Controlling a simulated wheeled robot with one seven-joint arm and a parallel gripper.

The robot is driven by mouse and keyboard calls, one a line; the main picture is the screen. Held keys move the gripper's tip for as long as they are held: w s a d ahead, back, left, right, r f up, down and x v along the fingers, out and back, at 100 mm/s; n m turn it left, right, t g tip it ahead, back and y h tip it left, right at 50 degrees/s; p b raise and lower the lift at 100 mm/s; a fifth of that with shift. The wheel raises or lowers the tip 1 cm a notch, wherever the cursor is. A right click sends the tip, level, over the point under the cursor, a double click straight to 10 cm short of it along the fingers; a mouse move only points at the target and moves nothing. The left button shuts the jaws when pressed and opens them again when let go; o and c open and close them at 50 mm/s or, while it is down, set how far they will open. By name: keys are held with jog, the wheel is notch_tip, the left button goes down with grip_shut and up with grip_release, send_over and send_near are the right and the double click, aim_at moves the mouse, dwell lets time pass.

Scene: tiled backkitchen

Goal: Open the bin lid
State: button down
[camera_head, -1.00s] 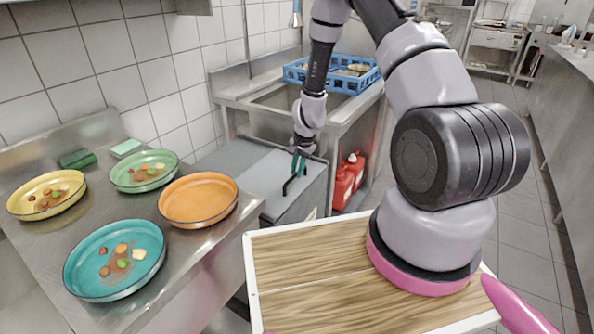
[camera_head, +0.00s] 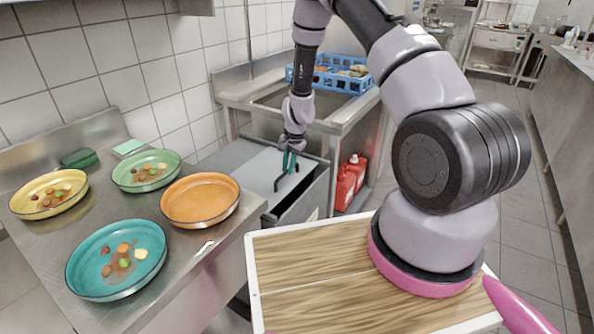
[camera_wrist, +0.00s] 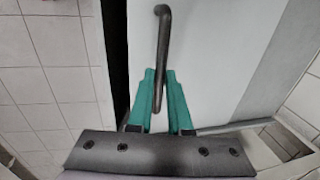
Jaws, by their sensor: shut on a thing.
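The grey bin (camera_head: 308,201) stands between the steel counter and the sink unit. My gripper (camera_head: 289,163) is shut on the lid's dark bar handle (camera_head: 279,185). In the wrist view, the green fingers of my gripper (camera_wrist: 160,74) hold the handle (camera_wrist: 163,38) between them, over the lid (camera_wrist: 205,50). The dark gap lies left of the lid there. The bin's inside is mostly hidden.
Several plates with food scraps and an empty orange plate (camera_head: 200,200) stand on the steel counter (camera_head: 180,262) at left. A blue crate (camera_head: 333,82) sits on the sink unit behind. Red containers (camera_head: 347,183) stand right of the bin. Tiled wall is close behind.

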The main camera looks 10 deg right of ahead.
send_over(262, 171)
jog(key=shift+w+a, duration=0.1)
dwell(0.4)
jog(key=c, duration=0.8)
grip_release()
jog(key=shift+c, duration=0.2)
notch_tip(262, 171, up, 11)
jog(key=s+d, duration=0.1)
jog(key=shift+s+d+f, duration=0.15)
jog(key=shift+s+d, duration=0.1)
jog(key=shift+d, duration=0.05)
